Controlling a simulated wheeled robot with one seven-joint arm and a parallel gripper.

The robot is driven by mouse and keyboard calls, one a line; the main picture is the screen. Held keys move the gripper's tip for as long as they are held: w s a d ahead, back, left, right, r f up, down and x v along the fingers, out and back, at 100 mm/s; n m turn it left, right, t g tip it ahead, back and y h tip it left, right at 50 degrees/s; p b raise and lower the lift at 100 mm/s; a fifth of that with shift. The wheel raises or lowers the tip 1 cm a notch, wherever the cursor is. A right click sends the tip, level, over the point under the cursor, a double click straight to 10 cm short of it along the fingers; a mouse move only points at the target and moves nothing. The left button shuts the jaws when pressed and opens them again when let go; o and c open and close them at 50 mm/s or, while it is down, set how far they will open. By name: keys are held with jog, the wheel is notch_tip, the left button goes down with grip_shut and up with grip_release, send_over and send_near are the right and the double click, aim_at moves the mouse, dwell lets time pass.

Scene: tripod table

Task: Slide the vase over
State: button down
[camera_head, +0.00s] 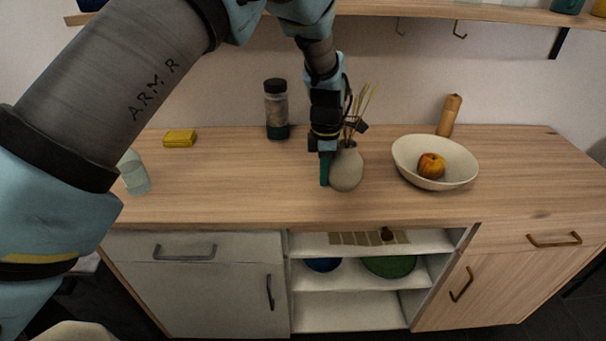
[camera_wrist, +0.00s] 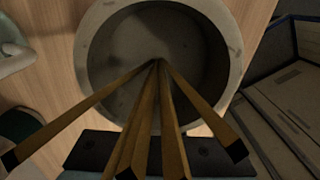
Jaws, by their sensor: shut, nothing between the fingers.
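The vase (camera_head: 346,170) is round and beige-grey and stands upright on the wooden counter, with several thin brown sticks (camera_head: 359,106) rising from it. My gripper (camera_head: 325,176) points down just left of the vase, its teal fingers shut and empty, with the tips low near the counter. It looks very close to the vase's side; I cannot tell if they touch. In the wrist view I look down on the vase's wide round rim (camera_wrist: 232,62), with the sticks fanning toward the camera. A dark part of my gripper (camera_wrist: 150,153) lies along the bottom there, beside the rim.
A cream bowl (camera_head: 408,160) holding an orange-red fruit (camera_head: 431,165) stands right of the vase. The counter between the sponge and the gripper is clear.

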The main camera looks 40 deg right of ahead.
jog(key=shift+r, duration=0.1)
dwell(0.3)
notch_tip(320, 180, up, 11)
jog(key=b, duration=0.3)
jog(key=shift+f, duration=0.2)
